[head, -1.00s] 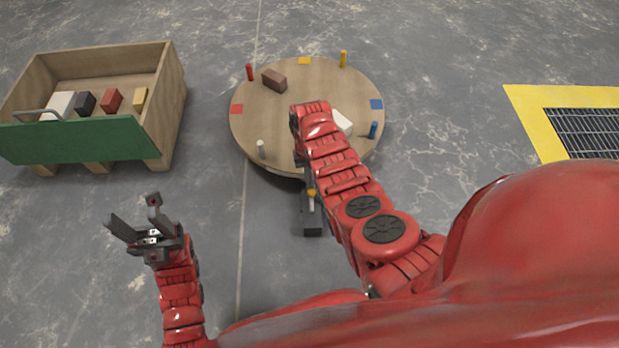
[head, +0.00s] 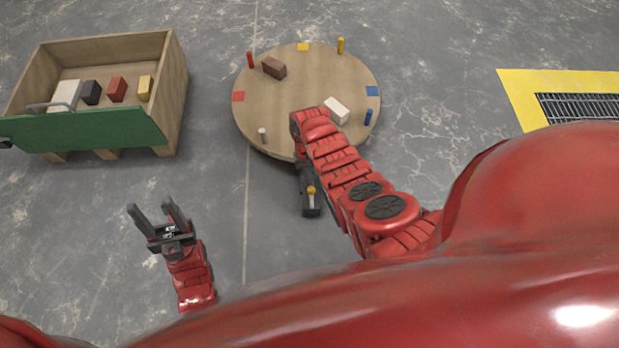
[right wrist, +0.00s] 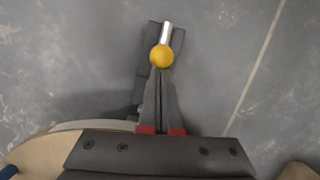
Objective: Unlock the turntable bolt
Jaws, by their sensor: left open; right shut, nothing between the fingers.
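The turntable (head: 262,98) is a round wooden disc on the floor. Its bolt is a dark housing (head: 313,211) at the disc's near edge, with a yellow knob (head: 311,189) and a silver rod. The right wrist view also shows the knob (right wrist: 161,56) and the silver rod (right wrist: 166,32) beyond it. My right gripper (right wrist: 160,73) is shut and empty, its fingertips beside the knob; I cannot tell whether they touch. In the head view my right arm mostly hides this gripper. My left gripper (head: 150,204) is open and empty above the floor, left of the bolt.
The disc carries a brown block (head: 274,68), a white block (head: 337,110), coloured pegs and coloured patches. A wooden bin (head: 176,95) with a green front panel (head: 90,134) and several blocks stands at left. A yellow-framed grate (head: 515,100) lies at right. Floor between is clear.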

